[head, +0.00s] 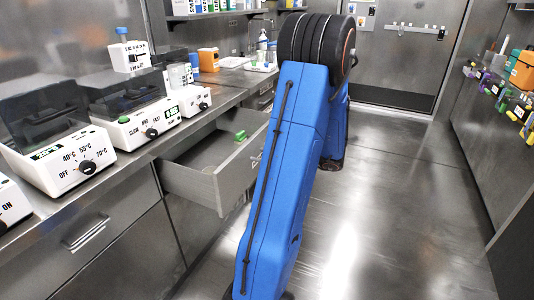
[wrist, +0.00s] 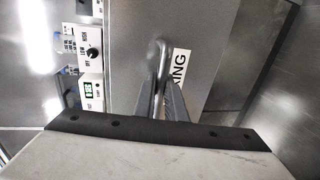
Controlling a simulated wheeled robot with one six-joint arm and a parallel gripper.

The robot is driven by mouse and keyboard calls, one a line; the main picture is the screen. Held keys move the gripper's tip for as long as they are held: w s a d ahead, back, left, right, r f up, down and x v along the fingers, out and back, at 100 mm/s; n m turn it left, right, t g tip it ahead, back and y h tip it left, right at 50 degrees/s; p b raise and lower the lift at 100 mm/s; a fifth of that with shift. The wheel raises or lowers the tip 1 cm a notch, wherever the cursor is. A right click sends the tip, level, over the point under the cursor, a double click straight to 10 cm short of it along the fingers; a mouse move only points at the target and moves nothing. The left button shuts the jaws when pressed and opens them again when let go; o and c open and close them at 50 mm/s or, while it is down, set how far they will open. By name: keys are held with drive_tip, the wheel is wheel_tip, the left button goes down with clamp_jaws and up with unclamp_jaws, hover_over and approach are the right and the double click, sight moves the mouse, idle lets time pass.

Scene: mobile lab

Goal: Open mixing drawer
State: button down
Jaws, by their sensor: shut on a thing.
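In the wrist view, my gripper (wrist: 163,98) is shut on a metal bar handle (wrist: 161,60) on a grey drawer front. A white label (wrist: 178,72) beside the handle shows letters ending in "ING"; the rest is hidden behind a finger. In the head view, a grey drawer (head: 188,184) stands pulled out from under the counter, with a small green object (head: 240,135) inside. A handle (head: 256,160) shows on its front beside my blue arm. My arm hides the gripper there, so I cannot tell from that view whether this is the held handle.
Lab devices with knobs (head: 140,125) line the counter (head: 120,172) on the left. A closed drawer (head: 90,235) lies nearer. Colourful items hang along the right wall (head: 500,140). The floor (head: 390,220) to the right of my arm is clear.

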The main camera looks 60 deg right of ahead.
drive_tip(key=c, duration=1.8)
unclamp_jaws()
drive_tip(key=v, duration=1.7)
drive_tip(key=shift+s, duration=0.2)
